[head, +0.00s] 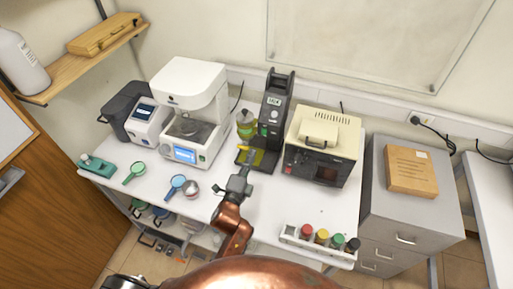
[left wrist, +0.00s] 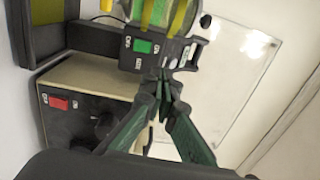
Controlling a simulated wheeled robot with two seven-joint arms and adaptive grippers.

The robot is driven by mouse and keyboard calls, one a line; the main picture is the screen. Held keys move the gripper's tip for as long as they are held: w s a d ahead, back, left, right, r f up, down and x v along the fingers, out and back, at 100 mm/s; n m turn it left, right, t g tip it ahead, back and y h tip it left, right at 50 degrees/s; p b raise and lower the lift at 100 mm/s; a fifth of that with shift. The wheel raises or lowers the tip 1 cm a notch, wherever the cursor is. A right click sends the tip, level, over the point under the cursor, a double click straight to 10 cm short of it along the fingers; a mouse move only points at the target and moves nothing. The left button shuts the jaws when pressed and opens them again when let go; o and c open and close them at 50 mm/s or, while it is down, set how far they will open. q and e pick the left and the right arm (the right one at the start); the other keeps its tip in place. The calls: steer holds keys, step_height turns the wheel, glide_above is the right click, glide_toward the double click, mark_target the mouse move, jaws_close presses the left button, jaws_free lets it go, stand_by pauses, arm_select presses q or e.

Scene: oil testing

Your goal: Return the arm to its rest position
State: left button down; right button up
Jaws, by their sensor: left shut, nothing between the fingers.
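My left arm (head: 230,222) is copper-coloured and reaches up over the front of the white table. My left gripper (head: 246,162) is shut and empty, just in front of the black tower-shaped tester (head: 273,108). In the left wrist view, its dark green fingers (left wrist: 165,82) meet at the tips, below the tester's control panel (left wrist: 145,48) with a green switch. I cannot tell whether the tips touch the tester. A container with yellow-green liquid (head: 246,124) stands at the tester's left side.
The white table (head: 285,205) also bears a white machine (head: 190,105) and a beige box instrument (head: 322,145). A rack of coloured-capped bottles (head: 318,243) lies at the front right. Magnifier-like tools (head: 175,183) lie at the left. A grey cabinet (head: 405,235) adjoins the right side.

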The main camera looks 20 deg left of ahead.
arm_select(q)
steer(key=shift+s, duration=0.55)
steer(key=shift+r, duration=0.1)
